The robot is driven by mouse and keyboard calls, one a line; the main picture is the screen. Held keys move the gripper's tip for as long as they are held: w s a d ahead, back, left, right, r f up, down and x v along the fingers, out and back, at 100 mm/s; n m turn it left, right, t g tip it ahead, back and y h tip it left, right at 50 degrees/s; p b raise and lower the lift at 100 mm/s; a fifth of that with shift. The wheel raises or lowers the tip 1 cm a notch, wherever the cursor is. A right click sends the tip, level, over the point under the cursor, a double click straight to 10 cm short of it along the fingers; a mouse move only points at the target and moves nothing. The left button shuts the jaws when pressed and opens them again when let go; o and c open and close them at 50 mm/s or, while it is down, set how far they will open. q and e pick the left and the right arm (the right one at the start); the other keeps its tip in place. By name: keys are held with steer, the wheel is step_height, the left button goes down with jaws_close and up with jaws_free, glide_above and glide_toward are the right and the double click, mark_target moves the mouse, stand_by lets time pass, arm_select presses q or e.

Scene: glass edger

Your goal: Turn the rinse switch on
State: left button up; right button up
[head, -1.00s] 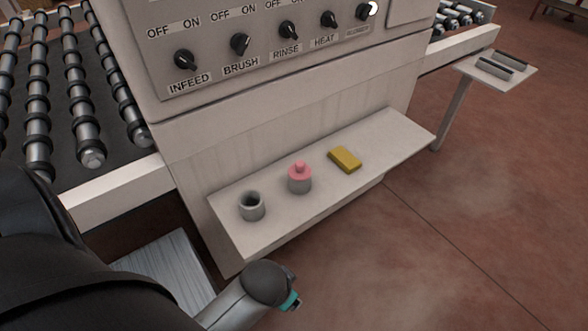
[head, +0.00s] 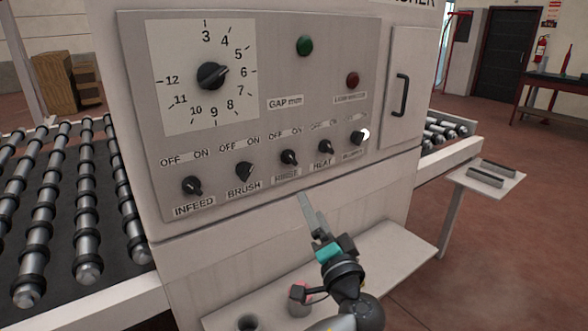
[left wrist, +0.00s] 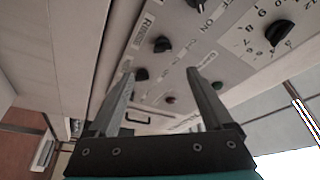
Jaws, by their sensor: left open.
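The rinse switch (head: 289,158) is a black knob in the middle of the row on the grey panel, with the RINSE label under it and OFF and ON above. I cannot tell surely which way its pointer is set. My left gripper (head: 306,202) is in front of the machine, just below that label, its fingers pointing up toward the panel. In the left wrist view the gripper (left wrist: 160,73) is open and empty, its fingers apart. The knob that seems to be rinse (left wrist: 162,44) shows beyond the fingertips, apart from them. My right gripper is not in view.
The brush knob (head: 244,171) and heat knob (head: 325,146) flank the rinse switch closely. A numbered dial (head: 212,75) and green light (head: 305,45) are above. A shelf (head: 398,254) with a pink-topped bottle and grey cup juts out below. Rollers (head: 40,235) lie left.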

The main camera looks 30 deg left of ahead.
arm_select(q)
glide_toward(292, 161)
steer(key=p+x, duration=0.1)
steer(key=x, duration=0.7)
steer(key=shift+w+a, duration=0.25)
steer(key=shift+w, duration=0.05)
jaws_close()
stand_by(0.4)
